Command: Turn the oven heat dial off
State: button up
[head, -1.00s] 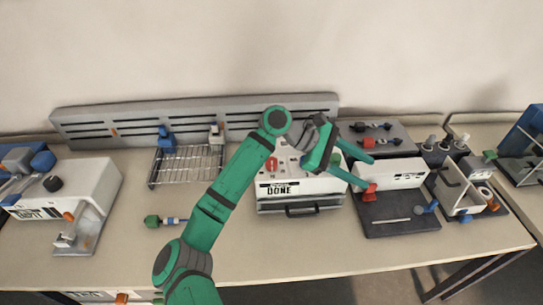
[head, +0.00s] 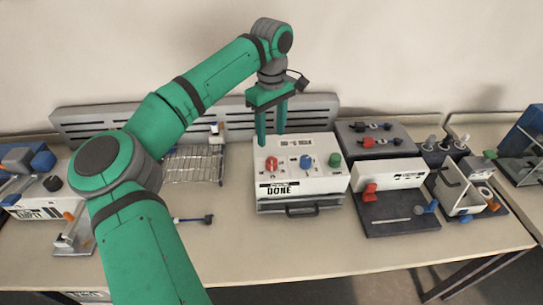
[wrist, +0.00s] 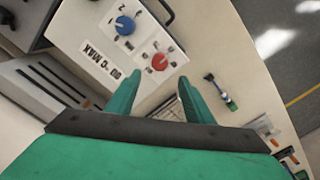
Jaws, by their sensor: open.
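The oven (head: 330,183) is a white box with a front handle and a label reading "DONE". Its top carries a red dial (head: 272,163), a blue dial (head: 306,161) and a green knob (head: 335,159). My gripper (head: 271,138) is open and empty, pointing down above the oven's back left, near the red dial and apart from it. In the wrist view the red dial (wrist: 160,62) shows just beyond the fingertips (wrist: 160,80), with the blue dial (wrist: 125,25) farther off and "MAX" printed on the panel. Which dial sets the heat, I cannot tell for sure.
A slotted grey rail (head: 95,124) runs behind the oven. A wire rack (head: 192,164) stands to the left. A dark box with knobs (head: 385,152) and a white unit on a dark base (head: 400,219) stand to the right. The table front (head: 330,255) is clear.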

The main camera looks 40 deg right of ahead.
aim_at(271, 161)
notch_tip(271, 161, down, 10)
jog(key=shift+r, duration=0.1)
dwell(0.4)
jog(key=c, duration=1.1)
jog(key=shift+o, duration=0.2)
